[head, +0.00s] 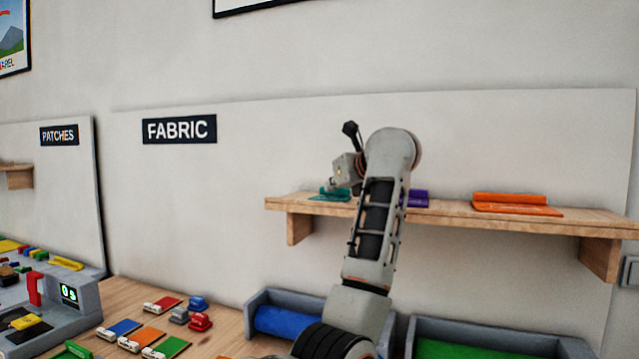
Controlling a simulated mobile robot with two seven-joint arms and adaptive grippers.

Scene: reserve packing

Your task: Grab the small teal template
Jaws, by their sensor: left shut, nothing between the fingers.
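A small teal piece (328,196), likely the teal template, lies on the wooden wall shelf (440,213) near its left end. My left arm rises in front of the shelf and hides part of the shelf. My left gripper (340,178) is at the left of the wrist, just above the teal piece in the picture. It looks shut and holds nothing. I cannot tell whether it touches the teal piece. My right gripper is not in view.
A purple piece (418,199) is partly behind my arm on the shelf, and an orange piece (515,204) lies farther right. Below are bins with a blue roll (285,322) and a green roll (460,350). Colored cards and a grey device (62,305) stand at the left.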

